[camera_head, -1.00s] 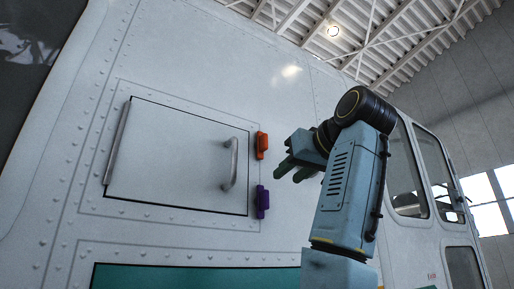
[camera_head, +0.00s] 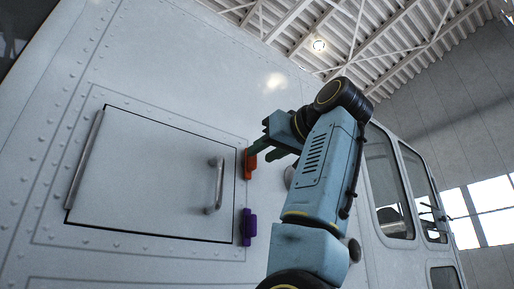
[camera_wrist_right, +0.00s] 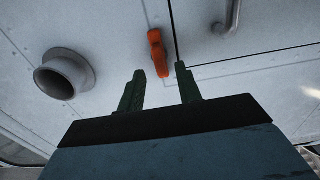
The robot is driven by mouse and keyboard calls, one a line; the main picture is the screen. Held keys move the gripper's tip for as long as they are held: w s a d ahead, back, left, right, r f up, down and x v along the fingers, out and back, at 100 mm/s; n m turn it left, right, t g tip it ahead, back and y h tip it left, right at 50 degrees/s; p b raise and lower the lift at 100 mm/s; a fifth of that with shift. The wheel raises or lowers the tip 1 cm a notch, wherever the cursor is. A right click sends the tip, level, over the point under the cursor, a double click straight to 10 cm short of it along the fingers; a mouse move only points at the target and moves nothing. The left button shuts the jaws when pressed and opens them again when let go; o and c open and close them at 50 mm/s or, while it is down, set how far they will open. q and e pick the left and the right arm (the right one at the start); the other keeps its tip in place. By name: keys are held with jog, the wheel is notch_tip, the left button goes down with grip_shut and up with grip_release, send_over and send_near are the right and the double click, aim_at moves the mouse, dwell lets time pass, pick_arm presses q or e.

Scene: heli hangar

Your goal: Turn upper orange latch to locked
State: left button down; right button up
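The upper orange latch (camera_head: 250,162) sits on the right edge of the square hatch panel (camera_head: 150,170), and its upper part is covered by my right gripper in the head view. In the right wrist view the orange latch (camera_wrist_right: 158,52) stands lengthwise, slightly tilted, just beyond and between the fingertips. My right gripper (camera_wrist_right: 158,72) is open, with its two dark green fingers apart and nothing clearly between them. In the head view the right gripper (camera_head: 254,146) overlaps the latch; I cannot tell whether they touch. My left gripper is not in view.
A purple latch (camera_head: 248,227) sits below the orange one. A grey handle (camera_head: 216,186) stands out from the hatch panel. A round grey pipe fitting (camera_wrist_right: 64,74) protrudes left of the latch in the wrist view. The helicopter's windows (camera_head: 388,185) are at the right.

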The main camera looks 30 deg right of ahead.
aim_at(255, 158)
jog(key=shift+w+a+p, duration=0.15)
jog(key=shift+w+p, duration=0.3)
jog(key=shift+w, duration=1.1)
grip_shut()
